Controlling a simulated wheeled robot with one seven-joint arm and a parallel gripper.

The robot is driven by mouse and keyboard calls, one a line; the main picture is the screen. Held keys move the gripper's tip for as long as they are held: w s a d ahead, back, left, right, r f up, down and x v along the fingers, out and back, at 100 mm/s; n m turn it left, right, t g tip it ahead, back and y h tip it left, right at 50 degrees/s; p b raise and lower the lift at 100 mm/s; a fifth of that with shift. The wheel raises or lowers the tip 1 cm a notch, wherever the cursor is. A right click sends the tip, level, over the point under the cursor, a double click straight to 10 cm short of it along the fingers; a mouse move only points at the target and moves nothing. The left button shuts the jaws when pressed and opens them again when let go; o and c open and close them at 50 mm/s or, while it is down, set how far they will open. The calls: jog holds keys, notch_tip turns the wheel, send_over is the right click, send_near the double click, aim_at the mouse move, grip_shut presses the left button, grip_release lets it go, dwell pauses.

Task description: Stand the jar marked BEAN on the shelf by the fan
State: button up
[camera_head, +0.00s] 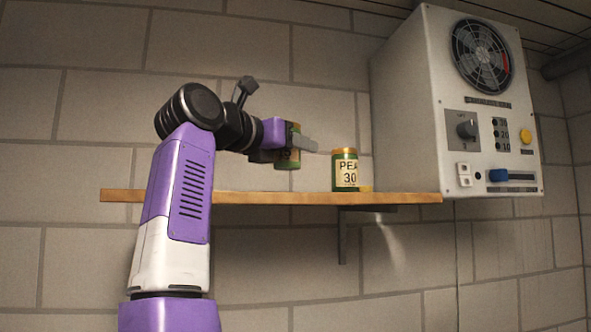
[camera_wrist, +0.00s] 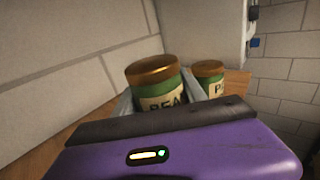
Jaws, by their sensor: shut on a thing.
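My gripper (camera_head: 300,146) is shut on a green jar with a gold lid (camera_head: 294,161) and holds it roughly upright, apparently a little above the wooden shelf (camera_head: 245,198). In the wrist view the held jar (camera_wrist: 154,72) sits between my fingers, and the visible part of its label seems to read BEA; the rest is hidden by my gripper. The shelf also shows in the wrist view (camera_wrist: 60,143). The fan (camera_head: 481,56) is set in a large pale machine to the right of the shelf.
A similar jar marked PEA 30 (camera_head: 345,171) stands on the shelf right of my gripper; it also shows in the wrist view (camera_wrist: 208,70). The machine (camera_head: 410,110) rises at the shelf's right end.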

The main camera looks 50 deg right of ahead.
aim_at(296, 169)
jog(key=shift+f+p, duration=0.3)
jog(key=shift+f, duration=1.9)
jog(key=shift+f, duration=0.15)
jog(key=o, duration=1.4)
jog(key=shift+o, duration=0.2)
jog(key=a+b, duration=0.1)
jog(key=a, duration=0.2)
jog(key=s+a+b, duration=0.1)
jog(key=a, duration=0.3)
jog(key=a+b, duration=0.1)
jog(key=a, duration=0.3)
jog(key=shift+s+a, duration=0.15)
jog(key=shift+s, duration=0.05)
jog(key=shift+a, duration=0.3)
